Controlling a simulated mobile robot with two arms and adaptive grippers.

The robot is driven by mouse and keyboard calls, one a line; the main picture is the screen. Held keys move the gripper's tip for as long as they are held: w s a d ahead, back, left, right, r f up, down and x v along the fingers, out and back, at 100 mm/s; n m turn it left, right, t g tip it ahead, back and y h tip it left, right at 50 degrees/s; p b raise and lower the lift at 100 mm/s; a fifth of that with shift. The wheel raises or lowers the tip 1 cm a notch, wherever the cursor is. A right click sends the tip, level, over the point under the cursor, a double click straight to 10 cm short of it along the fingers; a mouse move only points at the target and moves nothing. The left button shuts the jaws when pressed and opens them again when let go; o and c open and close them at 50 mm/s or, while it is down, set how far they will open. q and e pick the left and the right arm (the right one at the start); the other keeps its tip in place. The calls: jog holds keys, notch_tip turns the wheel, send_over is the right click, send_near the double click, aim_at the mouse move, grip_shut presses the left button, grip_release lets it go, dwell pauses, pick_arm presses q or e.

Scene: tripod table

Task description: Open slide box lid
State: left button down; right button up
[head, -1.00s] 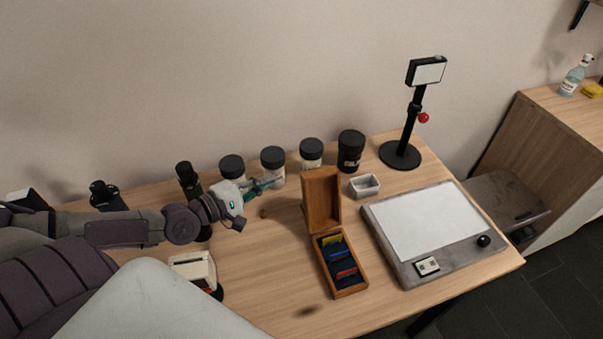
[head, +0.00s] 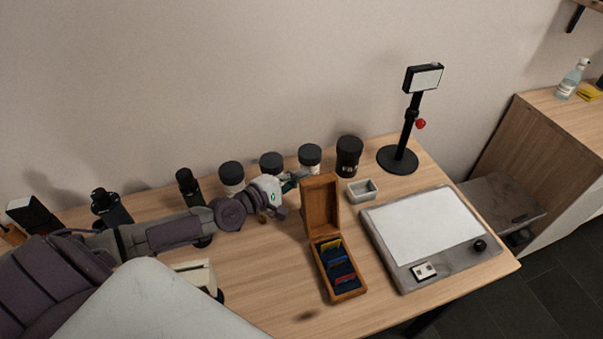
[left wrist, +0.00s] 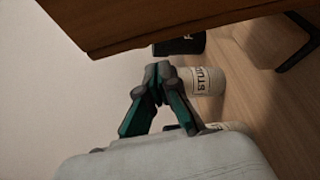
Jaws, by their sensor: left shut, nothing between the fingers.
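The wooden slide box (head: 344,290) stands on the table with several coloured slides in it. Its lid (head: 321,207) is raised, standing upright at the box's far end. My left gripper (head: 298,177) is shut and empty, just left of the lid's upper part and behind it; I cannot tell whether they touch. In the left wrist view the shut fingertips (left wrist: 158,72) are below the dark wooden lid (left wrist: 170,22), with a gap between them in the picture. My right gripper is not in view.
Several black-capped jars (head: 310,157) stand along the wall behind the gripper. A small white tray (head: 362,191) and a light pad (head: 428,230) are to the right of the box. A black stand (head: 398,158) is at the back right.

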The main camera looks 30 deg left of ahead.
aim_at(305, 182)
pick_arm(q)
jog(key=shift+s+d+r+p, duration=0.55)
jog(key=shift+s+d+p, duration=0.1)
jog(key=shift+s+d, duration=0.1)
jog(key=shift+f, duration=0.1)
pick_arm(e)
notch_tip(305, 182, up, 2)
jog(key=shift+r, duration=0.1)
pick_arm(q)
jog(key=shift+w, duration=0.1)
jog(key=shift+d, duration=0.1)
jog(key=shift+s+d+r+m+p, duration=0.3)
jog(key=shift+r+p, duration=0.15)
jog(key=shift+p, duration=0.1)
jog(key=shift+s+d+r+m+p, duration=0.2)
jog(key=shift+s+r+p, duration=0.1)
jog(key=shift+r+p, duration=0.2)
jog(key=shift+s+d+r+p, duration=0.15)
jog(key=shift+s+d+p, duration=0.15)
jog(key=shift+d+p, duration=0.1)
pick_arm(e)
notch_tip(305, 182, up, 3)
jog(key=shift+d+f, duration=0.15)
pick_arm(q)
jog(key=shift+w, duration=0.1)
